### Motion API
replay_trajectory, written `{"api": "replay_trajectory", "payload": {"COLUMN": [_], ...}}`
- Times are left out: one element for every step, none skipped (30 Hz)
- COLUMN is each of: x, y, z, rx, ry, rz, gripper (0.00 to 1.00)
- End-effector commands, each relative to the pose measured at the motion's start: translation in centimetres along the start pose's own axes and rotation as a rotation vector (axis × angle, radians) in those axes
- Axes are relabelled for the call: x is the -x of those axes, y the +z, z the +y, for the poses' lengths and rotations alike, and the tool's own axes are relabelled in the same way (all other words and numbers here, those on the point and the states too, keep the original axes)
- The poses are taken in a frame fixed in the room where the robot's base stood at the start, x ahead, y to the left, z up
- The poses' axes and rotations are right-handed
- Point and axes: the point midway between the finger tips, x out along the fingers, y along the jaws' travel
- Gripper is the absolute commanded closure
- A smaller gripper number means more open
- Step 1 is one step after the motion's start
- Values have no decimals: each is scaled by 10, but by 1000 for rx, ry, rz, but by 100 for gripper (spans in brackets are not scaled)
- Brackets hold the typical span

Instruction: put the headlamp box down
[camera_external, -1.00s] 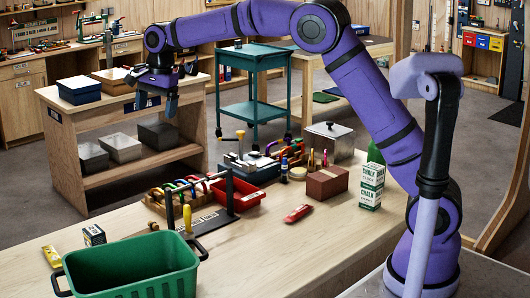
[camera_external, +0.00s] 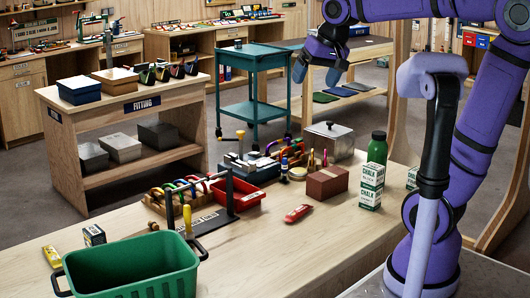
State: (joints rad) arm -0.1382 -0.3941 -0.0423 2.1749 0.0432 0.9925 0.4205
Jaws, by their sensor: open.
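My gripper (camera_external: 318,72) is open at the upper middle, raised in front of the back tables. Nothing shows between its blue fingers. No box is in my gripper.
The green bin (camera_external: 130,265) stands at the bench's front left. A black-framed rack (camera_external: 230,190), red tray (camera_external: 238,196), brown block (camera_external: 327,182), chalk box (camera_external: 371,186) and green bottle (camera_external: 377,148) crowd its back. The bench's middle front is clear.

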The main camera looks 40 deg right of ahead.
Motion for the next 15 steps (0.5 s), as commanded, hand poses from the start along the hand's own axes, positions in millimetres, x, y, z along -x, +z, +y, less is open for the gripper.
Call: {"api": "replay_trajectory", "payload": {"x": [3,4,4,3,2,1,-1,-2,-4,-6,-8,-9,-11,-12,-13], "y": [18,28,41,50,60,72,80,88,97,104,109,116,119,122,126], "z": [14,21,30,37,44,51,57,62,67,71,75,78,81,83,84], "rx": [39,66,103,129,155,189,212,234,262,280,297,316,328,337,348], "ry": [3,6,10,15,19,25,30,34,40,45,50,55,58,60,63], "rz": [19,28,41,49,57,67,74,81,89,95,98,103,106,109,111], "gripper": [13,13,13,13,13,13,13,13,13,13,13,13,13,13,13]}}
